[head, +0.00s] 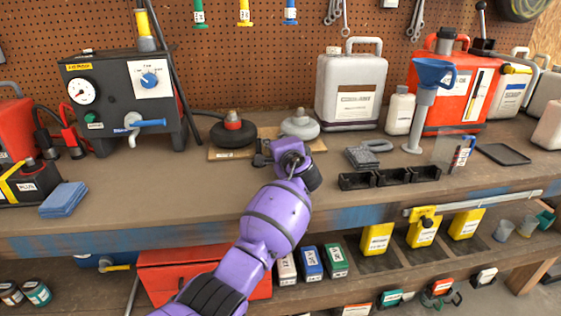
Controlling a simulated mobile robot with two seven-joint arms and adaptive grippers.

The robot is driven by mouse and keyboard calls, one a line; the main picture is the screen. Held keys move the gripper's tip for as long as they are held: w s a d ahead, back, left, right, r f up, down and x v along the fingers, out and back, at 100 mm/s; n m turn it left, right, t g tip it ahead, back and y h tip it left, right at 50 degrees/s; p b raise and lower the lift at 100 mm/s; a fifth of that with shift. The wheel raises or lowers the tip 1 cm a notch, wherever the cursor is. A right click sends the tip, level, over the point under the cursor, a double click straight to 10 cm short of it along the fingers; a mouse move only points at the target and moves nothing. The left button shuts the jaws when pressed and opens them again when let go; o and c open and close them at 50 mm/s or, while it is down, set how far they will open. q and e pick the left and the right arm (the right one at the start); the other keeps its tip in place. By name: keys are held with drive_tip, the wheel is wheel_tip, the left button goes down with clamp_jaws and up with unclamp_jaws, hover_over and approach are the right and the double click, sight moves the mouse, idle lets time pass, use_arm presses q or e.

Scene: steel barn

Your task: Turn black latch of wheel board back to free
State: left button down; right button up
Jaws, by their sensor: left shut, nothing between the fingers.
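The wheel board (224,154) is a light wooden board lying on the bench at its back middle. It carries a black wheel (233,133) on the left and a grey wheel (299,125) on the right. My purple left arm reaches up from below. My left gripper (263,154) is shut and empty, at the board's front edge between the two wheels. The black latch cannot be told apart from the dark gripper parts there; the gripper and wrist hide part of the board. My right gripper is not in view.
A black machine with a gauge (122,100) stands to the left. A white coolant jug (350,92) stands behind right. The bench front left of the arm is mostly clear, apart from blue cloths (63,199).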

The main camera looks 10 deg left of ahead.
use_arm(q)
drive_tip(key=v, duration=1.2)
